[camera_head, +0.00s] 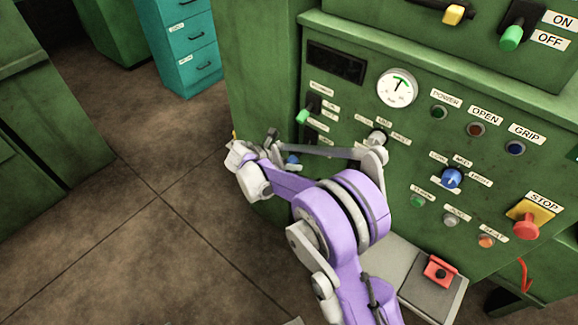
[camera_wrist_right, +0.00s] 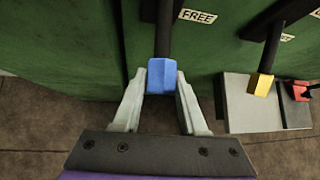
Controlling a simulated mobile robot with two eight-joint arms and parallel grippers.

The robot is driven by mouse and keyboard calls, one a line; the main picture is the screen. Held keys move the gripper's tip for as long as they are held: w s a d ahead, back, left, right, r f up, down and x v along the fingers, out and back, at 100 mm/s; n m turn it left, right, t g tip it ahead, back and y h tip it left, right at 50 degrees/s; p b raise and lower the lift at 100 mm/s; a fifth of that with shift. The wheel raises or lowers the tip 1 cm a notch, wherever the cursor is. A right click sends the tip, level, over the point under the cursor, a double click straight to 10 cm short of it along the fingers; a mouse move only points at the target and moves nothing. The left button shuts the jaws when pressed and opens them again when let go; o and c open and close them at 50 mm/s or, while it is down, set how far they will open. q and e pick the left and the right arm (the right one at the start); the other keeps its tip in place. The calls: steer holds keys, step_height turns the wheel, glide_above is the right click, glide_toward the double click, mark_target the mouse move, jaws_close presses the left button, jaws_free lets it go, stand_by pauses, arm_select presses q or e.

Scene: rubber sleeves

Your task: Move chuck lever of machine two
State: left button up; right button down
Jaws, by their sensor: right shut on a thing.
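A black lever with a blue tip (camera_wrist_right: 162,76) hangs from the green machine in the right wrist view. A FREE label (camera_wrist_right: 198,16) is beside its shaft. My right gripper (camera_wrist_right: 161,90) is shut on the blue tip, with one pale finger on each side of it. In the head view, a small bit of blue (camera_head: 292,160) shows near my right gripper (camera_head: 280,154), at the lower left of the machine front; my arm hides most of that lever. My left gripper is in neither view.
A yellow-tipped lever (camera_wrist_right: 263,85) hangs to the right of the blue one. A grey ledge (camera_head: 395,262) with a red button box (camera_head: 441,271) juts out below the panel. Knobs and a red stop button (camera_head: 526,226) are on the panel. Open floor (camera_head: 110,230) lies left.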

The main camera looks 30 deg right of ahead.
steer(key=shift+w+d+f+t+h+b, duration=0.1)
steer(key=shift+d+f+t+h+b, duration=0.1)
steer(key=shift+f+h+b, duration=0.35)
steer(key=shift+d+f+t+h+b, duration=0.1)
steer(key=shift+f+t+h+b, duration=0.1)
steer(key=shift+f+h+b, duration=0.3)
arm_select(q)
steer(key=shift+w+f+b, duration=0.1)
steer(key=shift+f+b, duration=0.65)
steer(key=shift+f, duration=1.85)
arm_select(e)
steer(key=shift+d+f+h, duration=0.2)
steer(key=shift+f+h, duration=0.05)
steer(key=shift+h, duration=0.1)
steer(key=shift+c, duration=2.3)
jaws_free()
steer(key=shift+w, duration=0.1)
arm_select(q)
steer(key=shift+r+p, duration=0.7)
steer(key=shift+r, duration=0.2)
arm_select(e)
steer(key=v, duration=1)
steer(key=shift+a+r, duration=0.2)
steer(key=shift+a, duration=0.1)
